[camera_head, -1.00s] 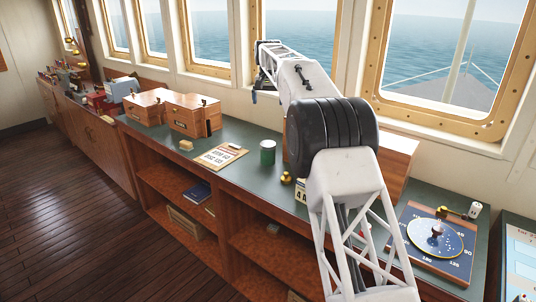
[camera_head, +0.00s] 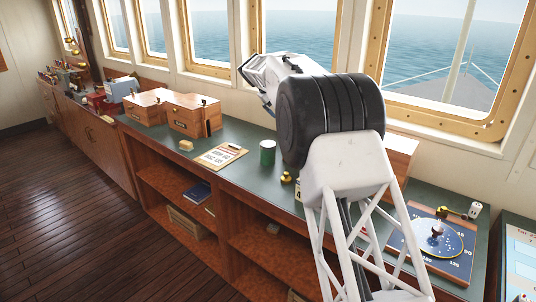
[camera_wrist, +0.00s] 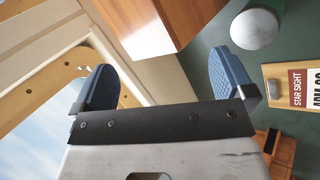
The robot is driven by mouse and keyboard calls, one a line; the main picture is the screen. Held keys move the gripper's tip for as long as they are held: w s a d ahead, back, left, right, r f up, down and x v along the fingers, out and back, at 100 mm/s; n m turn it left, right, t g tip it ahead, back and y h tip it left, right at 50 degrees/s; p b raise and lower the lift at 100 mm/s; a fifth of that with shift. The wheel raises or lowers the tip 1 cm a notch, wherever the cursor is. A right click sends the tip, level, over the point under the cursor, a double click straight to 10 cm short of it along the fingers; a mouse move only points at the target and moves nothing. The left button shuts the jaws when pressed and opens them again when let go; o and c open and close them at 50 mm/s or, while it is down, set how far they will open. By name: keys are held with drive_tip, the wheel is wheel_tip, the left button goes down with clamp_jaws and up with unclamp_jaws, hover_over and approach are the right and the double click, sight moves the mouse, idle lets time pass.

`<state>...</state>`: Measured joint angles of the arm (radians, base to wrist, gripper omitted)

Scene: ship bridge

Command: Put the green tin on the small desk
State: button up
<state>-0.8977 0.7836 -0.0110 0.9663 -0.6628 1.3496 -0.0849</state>
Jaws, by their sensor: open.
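The green tin (camera_head: 267,153) stands upright on the green-topped counter, just right of a clipboard. In the wrist view a round, grey-topped thing beside the clipboard looks like the tin's lid (camera_wrist: 254,28). My gripper (camera_wrist: 165,80) is open, with its two blue pads wide apart and nothing between them. The tin lies ahead of the right pad, outside the gap. In the head view my arm hides most of the gripper. I cannot pick out a separate small desk in these views.
The clipboard (camera_head: 220,156) lies left of the tin. Wooden boxes (camera_head: 193,115) stand further left, and a small brass object (camera_head: 286,177) is near the tin. A round dial instrument (camera_head: 436,238) sits at right. Windows line the wall behind. The floor (camera_head: 80,220) is clear.

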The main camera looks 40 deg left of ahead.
drive_tip(key=n+t, duration=0.2)
drive_tip(key=n, duration=0.1)
drive_tip(key=r+n+t+y, duration=0.2)
drive_tip(key=n+t+y, duration=0.65)
drive_tip(key=n, duration=1.35)
hover_over(264, 153)
drive_tip(key=v, duration=0.4)
drive_tip(key=shift+n+t+h, duration=0.35)
drive_tip(key=shift+n+h, duration=0.05)
drive_tip(key=shift+h, duration=0.05)
drive_tip(key=f, duration=2.3)
drive_tip(key=shift+s+f, duration=0.25)
drive_tip(key=shift+f, duration=0.05)
drive_tip(key=shift+w, duration=0.15)
drive_tip(key=shift+x, duration=1.2)
drive_tip(key=shift+w, duration=0.1)
drive_tip(key=shift+x, duration=2.5)
